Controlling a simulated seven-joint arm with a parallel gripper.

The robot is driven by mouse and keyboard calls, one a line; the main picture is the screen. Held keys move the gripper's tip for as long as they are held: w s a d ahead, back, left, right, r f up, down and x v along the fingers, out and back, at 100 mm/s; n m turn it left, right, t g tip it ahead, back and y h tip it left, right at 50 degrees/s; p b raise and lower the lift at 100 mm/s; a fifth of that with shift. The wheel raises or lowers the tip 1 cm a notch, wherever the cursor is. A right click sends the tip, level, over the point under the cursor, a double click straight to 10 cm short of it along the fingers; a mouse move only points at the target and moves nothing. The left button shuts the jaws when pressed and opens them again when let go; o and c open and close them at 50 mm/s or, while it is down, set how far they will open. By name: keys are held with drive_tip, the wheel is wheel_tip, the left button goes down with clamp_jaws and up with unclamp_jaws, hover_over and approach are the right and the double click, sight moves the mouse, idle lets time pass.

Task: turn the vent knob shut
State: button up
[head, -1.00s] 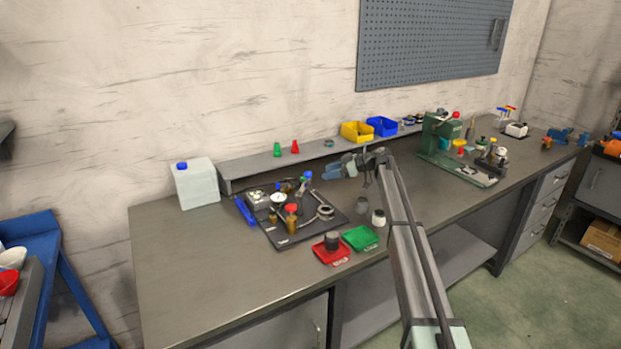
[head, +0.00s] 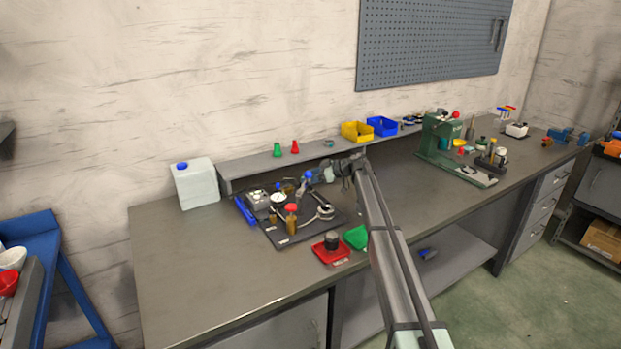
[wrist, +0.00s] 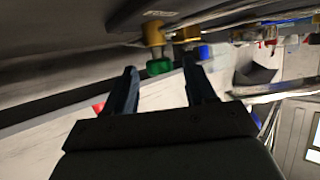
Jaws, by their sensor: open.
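The valve rig stands on a dark mat (head: 284,241) on the bench, with a round white gauge (head: 277,198), a red-capped brass piece (head: 291,218) and a blue knob (head: 309,174). In the wrist view a green knob (wrist: 159,67) on a brass fitting (wrist: 154,34) appears between my fingertips; I cannot tell its depth or any contact. A second brass fitting (wrist: 188,33) and a blue part (wrist: 204,52) are beside it. Which knob is the vent is unclear. My gripper (wrist: 161,62) is open. In the head view it (head: 318,178) is at the rig's right side.
A red tray (head: 318,253) with a dark part and a green tray (head: 355,238), partly behind my arm, lie in front. A low shelf (head: 245,173) with a green and a red cone runs behind. A white jug (head: 195,184) stands left. The bench's left front is clear.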

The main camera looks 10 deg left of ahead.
drive_tip(key=c, duration=1)
drive_tip(key=shift+s+m+t, duration=0.35)
drive_tip(key=shift+m+t, duration=0.15)
drive_tip(key=shift+t, duration=0.1)
drive_tip(key=shift+m+t, duration=1)
drive_tip(key=shift+t, duration=0.2)
drive_tip(key=o, duration=1)
wheel_tip(320, 180, up, 10)
